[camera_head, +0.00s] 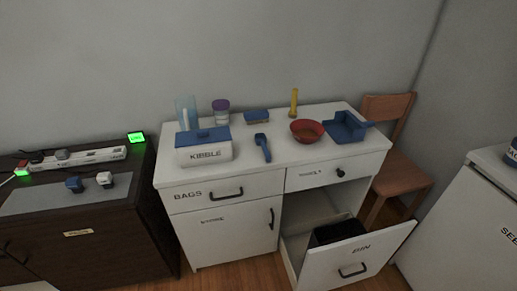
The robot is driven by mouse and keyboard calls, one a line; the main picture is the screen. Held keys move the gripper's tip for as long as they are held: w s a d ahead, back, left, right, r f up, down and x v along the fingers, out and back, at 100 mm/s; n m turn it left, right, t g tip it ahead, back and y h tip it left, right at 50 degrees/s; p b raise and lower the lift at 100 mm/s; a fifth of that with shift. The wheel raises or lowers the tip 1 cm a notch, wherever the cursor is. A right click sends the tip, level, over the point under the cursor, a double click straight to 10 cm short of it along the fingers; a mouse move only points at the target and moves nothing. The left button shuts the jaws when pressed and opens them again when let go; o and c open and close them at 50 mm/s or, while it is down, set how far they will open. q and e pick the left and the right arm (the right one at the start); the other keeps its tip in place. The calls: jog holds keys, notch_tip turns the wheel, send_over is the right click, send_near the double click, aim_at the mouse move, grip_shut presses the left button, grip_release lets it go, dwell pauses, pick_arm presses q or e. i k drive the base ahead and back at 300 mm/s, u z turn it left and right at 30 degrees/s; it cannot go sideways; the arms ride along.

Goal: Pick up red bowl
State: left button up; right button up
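The red bowl (306,131) stands upright on top of the white cabinet (277,157), right of the middle. It is open at the top, and its inside looks brownish. A blue dustpan (345,127) lies close to its right. A yellow upright object (294,101) stands just behind it. Neither of my grippers shows in the head view, and nothing touches the bowl from above.
A white kibble box (204,151) with a blue lid and a blue scoop (263,147) are left of the bowl. The lower bin drawer (352,265) is pulled out. A wooden chair (400,168) stands at the right. A dark cabinet (95,235) stands left.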

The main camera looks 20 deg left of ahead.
aim_at(305, 131)
jog(key=u, duration=0.25)
jog(key=k, duration=0.65)
jog(key=z, duration=0.45)
jog(key=i, duration=0.55)
jog(key=z, duration=0.75)
jog(key=i, duration=0.9)
jog(key=u, duration=0.3)
